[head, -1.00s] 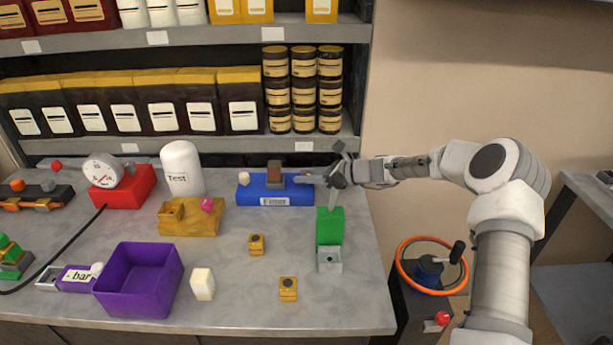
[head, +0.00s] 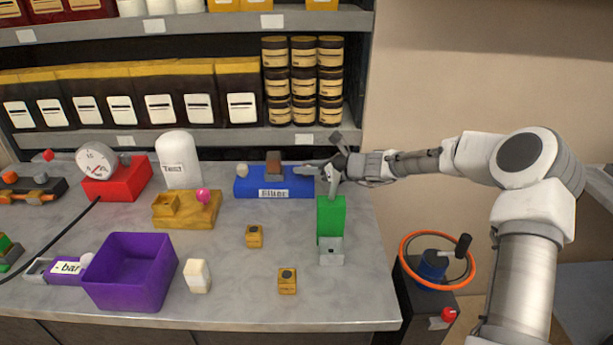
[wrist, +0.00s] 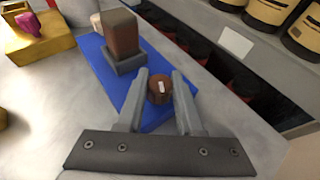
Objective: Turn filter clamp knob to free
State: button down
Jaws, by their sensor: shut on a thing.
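The blue filter base (head: 255,189), labelled "Filter", stands at the back of the bench. A brown block (head: 273,160) sits upright in a grey holder on it; in the wrist view the block (wrist: 122,38) is behind the knob. A round brown knob (wrist: 159,90) with a short white mark is on the base's right end. My gripper (head: 312,170) reaches in from the right over that end. In the wrist view its two grey fingers (wrist: 160,92) are on either side of the knob, shut on it. The knob is hidden in the head view.
A green block (head: 330,216) with a grey box stands just in front of my gripper. A yellow base (head: 183,213) with a pink knob is left of the filter. A purple bin (head: 130,275) is front left. Shelves with jars (head: 304,82) rise close behind.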

jog(key=shift+f+m+t+h+b, duration=0.5)
jog(key=shift+m+t+h+b, duration=0.35)
jog(key=shift+b, duration=2.95)
jog(key=m+b, duration=0.1)
jog(key=b, duration=0.1)
jog(key=shift+t+h+b, duration=0.25)
jog(key=shift+t+b, duration=0.05)
jog(key=shift+t, duration=0.05)
jog(key=shift+r+m+t+h+b, duration=0.3)
jog(key=shift+r+m+h+b, duration=0.2)
jog(key=shift+b, duration=1.4)
jog(key=c, duration=0.6)
grip_release()
jog(key=shift+o, duration=0.2)
jog(key=shift+s, duration=0.1)
jog(key=p+v, duration=0.4)
jog(key=v, duration=1.3)
jog(key=shift+s, duration=0.15)
